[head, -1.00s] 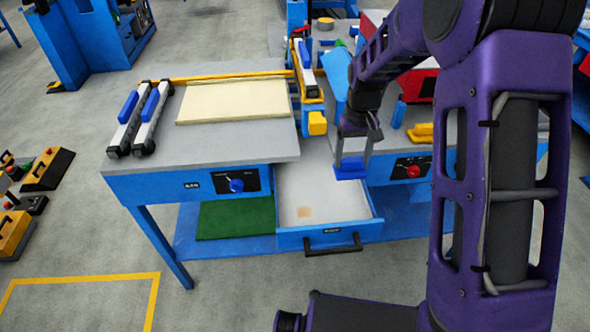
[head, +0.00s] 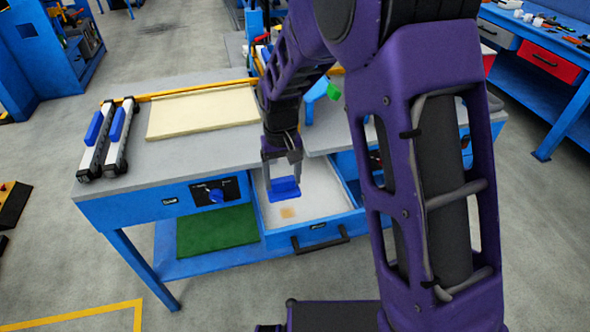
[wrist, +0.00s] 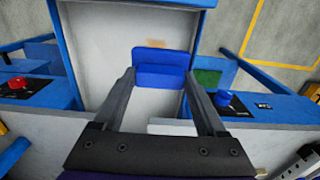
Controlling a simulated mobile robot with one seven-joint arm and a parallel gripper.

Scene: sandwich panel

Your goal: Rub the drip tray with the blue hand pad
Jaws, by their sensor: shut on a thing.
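The drip tray (head: 325,207) is an open, drawer-like tray with a pale inside and blue walls, pulled out from the bench front. A tan stain (head: 287,213) lies on its floor, and part of the stain shows in the wrist view (wrist: 178,43) behind the pad. My gripper (head: 283,170) is shut on the blue hand pad (head: 285,189) and points down over the tray. In the wrist view the pad (wrist: 160,75) sits between the two fingers. The pad is close to the stain; I cannot tell whether it touches the tray floor.
The bench top (head: 200,150) holds a cream panel (head: 203,112) and two clamps with blue handles (head: 106,139). A dark handle (head: 320,245) sticks out from the tray front. A green mat (head: 217,230) lies on the lower shelf. A control knob (head: 216,196) is left of the tray.

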